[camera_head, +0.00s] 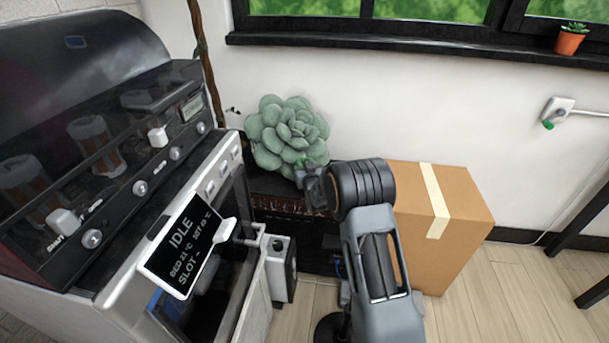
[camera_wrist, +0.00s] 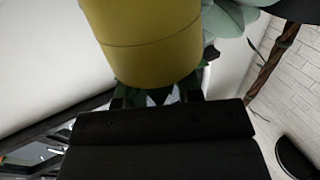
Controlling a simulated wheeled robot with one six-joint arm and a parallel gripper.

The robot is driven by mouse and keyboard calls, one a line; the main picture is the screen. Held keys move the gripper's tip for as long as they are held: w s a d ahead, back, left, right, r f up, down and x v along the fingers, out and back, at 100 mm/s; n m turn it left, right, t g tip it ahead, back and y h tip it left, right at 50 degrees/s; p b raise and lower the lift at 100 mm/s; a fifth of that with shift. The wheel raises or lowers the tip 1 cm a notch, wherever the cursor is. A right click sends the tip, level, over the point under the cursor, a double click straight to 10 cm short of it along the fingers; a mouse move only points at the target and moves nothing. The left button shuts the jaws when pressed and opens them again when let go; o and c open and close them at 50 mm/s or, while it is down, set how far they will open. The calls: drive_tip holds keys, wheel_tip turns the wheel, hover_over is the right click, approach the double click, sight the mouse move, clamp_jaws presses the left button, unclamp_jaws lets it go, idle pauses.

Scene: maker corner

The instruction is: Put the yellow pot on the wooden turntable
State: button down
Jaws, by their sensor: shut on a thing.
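The yellow pot (camera_wrist: 145,40) fills the upper middle of the wrist view, close to my gripper; its top is cut off by the frame. My gripper (camera_wrist: 155,98) is shut on the pot, but the contact is partly hidden behind the dark gripper body. In the head view my gripper (camera_head: 308,180) is beside the lower right of a large pale green succulent (camera_head: 287,132). No yellow shows in that view, so the pot is hidden there. Pale leaves (camera_wrist: 225,20) show beside the pot in the wrist view. I cannot make out the wooden turntable in either view.
A large machine with a display (camera_head: 180,245) stands on the left. A dark low stand (camera_head: 265,182) is below the succulent, by the wall. A cardboard box (camera_head: 465,215) is to the right of my arm.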

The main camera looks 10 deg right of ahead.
drive_tip(key=shift+w+a+f+b, duration=0.15)
drive_tip(key=shift+f+b, duration=0.15)
drive_tip(key=shift+f, duration=0.65)
drive_tip(key=shift+a+f+b, duration=0.15)
drive_tip(key=shift+f+b, duration=0.1)
drive_tip(key=shift+f, duration=0.65)
drive_tip(key=shift+f, duration=0.1)
drive_tip(key=shift+f+b, duration=0.15)
drive_tip(key=shift+b, duration=0.15)
drive_tip(key=c, duration=0.8)
unclamp_jaws()
